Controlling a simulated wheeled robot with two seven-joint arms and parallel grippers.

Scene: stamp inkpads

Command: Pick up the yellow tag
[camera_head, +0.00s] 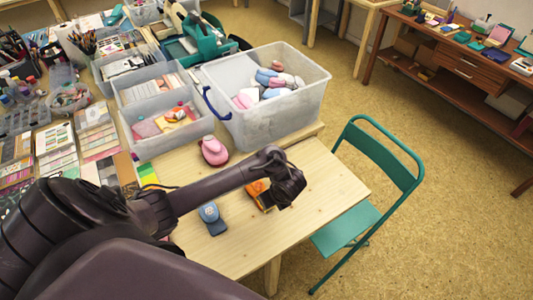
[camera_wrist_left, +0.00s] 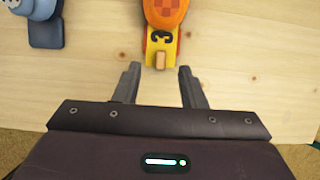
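In the left wrist view a yellow tag-like piece (camera_wrist_left: 152,57) with a dark 3-like mark lies on the wooden table, with a small wooden-coloured block at its near end. An orange round-topped thing (camera_wrist_left: 166,11) adjoins its far end. My left gripper (camera_wrist_left: 160,85) is open and empty, its fingertips just short of the yellow piece, to either side of its near end. In the head view my left gripper (camera_head: 287,189) hangs above the table beside the orange thing (camera_head: 257,195) and partly hides it. My right gripper is not in view.
A blue punch (camera_head: 211,218) stands left of the orange thing, and a pink punch (camera_head: 214,151) stands farther back. A clear bin (camera_head: 265,117) of coloured things is behind them. A teal chair (camera_head: 348,228) is at the table's right. The table's right part (camera_head: 335,183) is bare.

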